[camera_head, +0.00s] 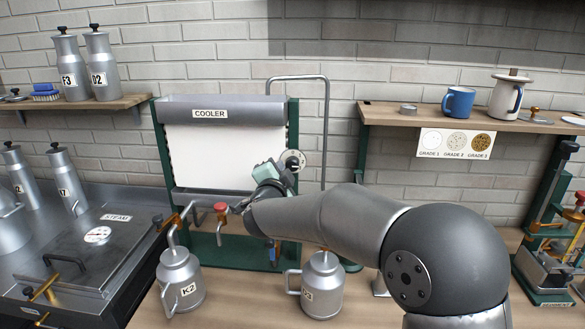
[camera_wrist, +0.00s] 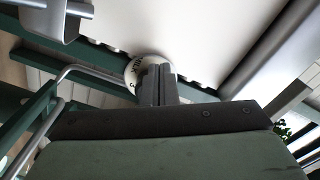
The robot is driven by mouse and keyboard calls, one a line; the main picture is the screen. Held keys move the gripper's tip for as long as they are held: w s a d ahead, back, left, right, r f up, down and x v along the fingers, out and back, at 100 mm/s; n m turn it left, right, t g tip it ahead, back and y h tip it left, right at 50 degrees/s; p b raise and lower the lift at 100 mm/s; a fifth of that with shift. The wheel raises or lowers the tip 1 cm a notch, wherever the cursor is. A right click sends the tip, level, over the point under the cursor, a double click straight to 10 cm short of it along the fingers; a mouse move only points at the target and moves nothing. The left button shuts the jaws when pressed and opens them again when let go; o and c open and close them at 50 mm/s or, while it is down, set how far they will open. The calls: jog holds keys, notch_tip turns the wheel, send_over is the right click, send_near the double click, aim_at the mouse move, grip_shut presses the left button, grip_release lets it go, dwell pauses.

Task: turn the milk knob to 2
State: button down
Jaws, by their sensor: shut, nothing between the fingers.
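The milk knob (camera_head: 292,160) is a pale round dial on the right side of the cooler (camera_head: 210,113). My gripper (camera_head: 274,168) is just left of the knob in the head view. In the wrist view its dark fingers (camera_wrist: 157,84) are together, with their tips overlapping the disc. Nothing shows between them. I cannot tell whether they touch the knob, or which number it is set to.
A red-handled tap (camera_head: 220,207) is below the cooler. A can marked K2 (camera_head: 180,281) and another can (camera_head: 322,285) stand on the counter. A steam unit (camera_head: 85,250) is at left. A shelf (camera_head: 480,120) with a blue mug (camera_head: 458,102) is at right.

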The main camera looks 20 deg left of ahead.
jog(key=s+b, duration=0.2)
jog(key=s, duration=0.4)
jog(key=shift+d+b, duration=0.35)
